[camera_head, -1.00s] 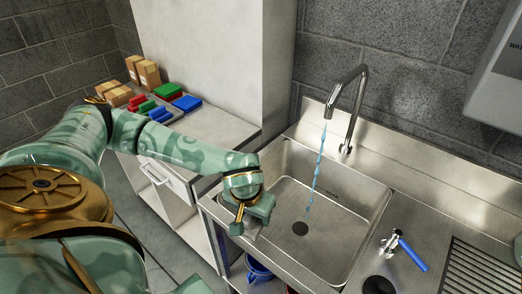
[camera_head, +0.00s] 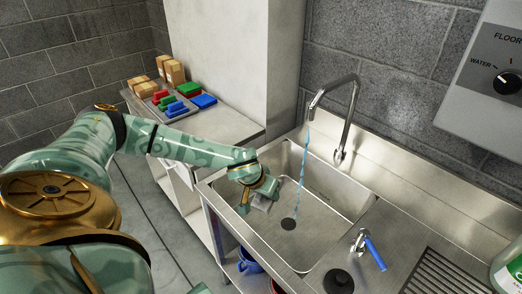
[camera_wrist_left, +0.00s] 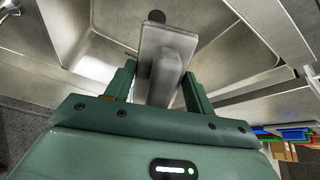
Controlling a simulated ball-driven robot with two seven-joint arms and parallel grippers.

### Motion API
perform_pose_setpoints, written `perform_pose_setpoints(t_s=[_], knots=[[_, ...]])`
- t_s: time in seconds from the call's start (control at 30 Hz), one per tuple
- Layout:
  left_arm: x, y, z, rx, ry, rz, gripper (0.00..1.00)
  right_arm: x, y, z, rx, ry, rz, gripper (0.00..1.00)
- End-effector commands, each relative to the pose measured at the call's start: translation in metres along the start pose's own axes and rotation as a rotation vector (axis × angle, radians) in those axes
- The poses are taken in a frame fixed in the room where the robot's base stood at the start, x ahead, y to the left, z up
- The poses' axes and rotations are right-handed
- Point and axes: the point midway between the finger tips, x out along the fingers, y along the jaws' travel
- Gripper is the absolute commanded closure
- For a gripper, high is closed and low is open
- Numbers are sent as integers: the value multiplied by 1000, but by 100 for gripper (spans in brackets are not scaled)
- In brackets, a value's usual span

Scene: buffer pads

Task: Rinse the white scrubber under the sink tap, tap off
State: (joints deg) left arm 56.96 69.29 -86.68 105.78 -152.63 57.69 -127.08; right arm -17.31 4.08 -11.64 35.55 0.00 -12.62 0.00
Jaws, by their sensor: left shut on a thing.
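The sink tap (camera_head: 345,120) arches over the steel sink (camera_head: 325,213), and a thin blue stream of water (camera_head: 301,180) runs from its spout toward the drain (camera_head: 288,223). A lever with a blue handle (camera_head: 375,253) stands on the counter at the right. My left gripper (camera_head: 257,196) is at the basin's left side, left of the stream. It is shut on the white scrubber (camera_wrist_left: 168,45), a pale grey block with a grip in the left wrist view, held between the two fingers (camera_wrist_left: 160,85). In the head view the scrubber (camera_head: 263,203) is partly hidden. My right gripper is not visible.
A side counter at the left back holds cardboard boxes (camera_head: 174,71) and red, green and blue pieces. A wall box with a dial (camera_head: 507,83) hangs at upper right. A ribbed drainboard (camera_head: 440,272) and a bottle (camera_head: 508,270) are at lower right. A blue bucket (camera_head: 248,262) is below.

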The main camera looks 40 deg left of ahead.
Motion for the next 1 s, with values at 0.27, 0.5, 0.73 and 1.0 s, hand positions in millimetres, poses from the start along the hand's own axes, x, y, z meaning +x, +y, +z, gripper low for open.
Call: perform_pose_setpoints(t_s=[0.27, 0.5, 0.73, 1.0], knots=[[25, 14, -36, -1, 1, 1, 71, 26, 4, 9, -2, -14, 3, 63], [45, 26, -72, -2, -1, 0, 71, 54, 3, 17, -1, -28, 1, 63], [60, 36, -102, -2, -2, 0, 71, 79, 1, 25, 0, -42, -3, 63], [63, 42, -119, -1, -2, 1, 71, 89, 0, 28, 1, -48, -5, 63]])
